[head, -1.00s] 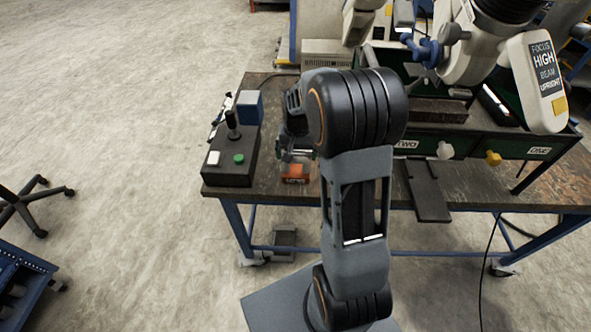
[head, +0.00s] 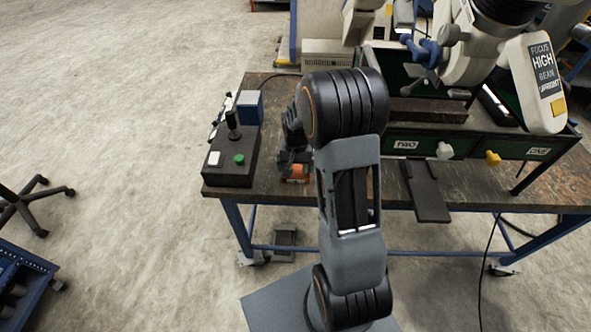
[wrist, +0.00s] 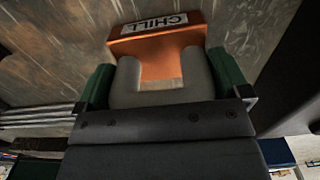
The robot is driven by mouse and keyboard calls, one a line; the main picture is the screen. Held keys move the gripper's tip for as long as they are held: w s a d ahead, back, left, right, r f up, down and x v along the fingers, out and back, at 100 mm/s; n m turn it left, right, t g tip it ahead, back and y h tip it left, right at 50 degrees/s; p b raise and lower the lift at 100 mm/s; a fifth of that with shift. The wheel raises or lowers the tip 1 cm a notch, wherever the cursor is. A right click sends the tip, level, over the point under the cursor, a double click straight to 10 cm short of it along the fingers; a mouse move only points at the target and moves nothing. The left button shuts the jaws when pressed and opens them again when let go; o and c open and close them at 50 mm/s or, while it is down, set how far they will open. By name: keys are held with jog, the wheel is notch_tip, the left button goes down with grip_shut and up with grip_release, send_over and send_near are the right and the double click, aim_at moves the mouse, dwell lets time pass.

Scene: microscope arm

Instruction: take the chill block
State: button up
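The chill block (head: 297,173) is a small orange block on the left part of the bench top, near the front edge, partly covered by my arm. In the wrist view the chill block (wrist: 152,43) lies straight ahead, with its white CHILL label upside down. My gripper (wrist: 161,72) is right at it, with two grey fingers standing apart between green side parts. Orange shows in the gap between the fingers. I cannot tell whether they touch or grip it. In the head view my gripper (head: 293,162) is low over the block, its fingers mostly hidden.
A black control box (head: 232,168) with a joystick and a green button stands just left of the block. A blue box (head: 250,107) is behind it. The green drawer unit (head: 430,147), marked TWO and ONE, and a large microscope arm (head: 535,85) stand to the right.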

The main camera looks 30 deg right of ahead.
jog(key=c, duration=1.2)
jog(key=shift+w+r, duration=0.15)
jog(key=shift+c, duration=0.2)
